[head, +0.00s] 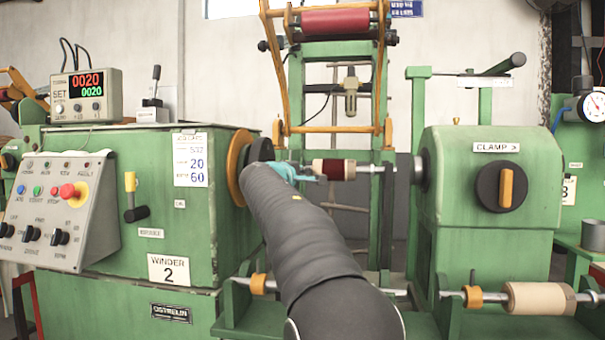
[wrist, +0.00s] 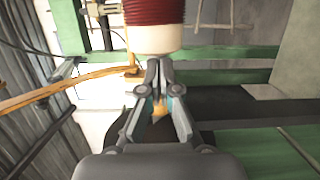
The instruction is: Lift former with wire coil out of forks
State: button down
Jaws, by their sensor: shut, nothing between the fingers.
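A former with a dark red wire coil (head: 333,169) and cream ends sits on the horizontal shaft between the winder and the clamp unit. In the wrist view, the red coil (wrist: 155,10) and its cream end (wrist: 153,40) fill the top middle. My gripper (wrist: 158,64) is shut and empty, its fingertips just below the cream end; I cannot tell whether they touch it. In the head view my gripper (head: 297,172) shows in teal at the left of the former, mostly hidden by my arm. I cannot make out forks holding this former.
The green winder (head: 225,255) stands left and the green clamp unit (head: 475,225) right. A bare cream former (head: 538,298) is on a lower rod with orange collars at the lower right. An orange frame with a red roll (head: 334,21) rises behind.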

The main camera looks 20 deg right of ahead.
jog(key=shift+d, duration=0.1)
jog(key=shift+s+d+b, duration=0.45)
jog(key=shift+s+d, duration=0.05)
jog(key=shift+d, duration=0.15)
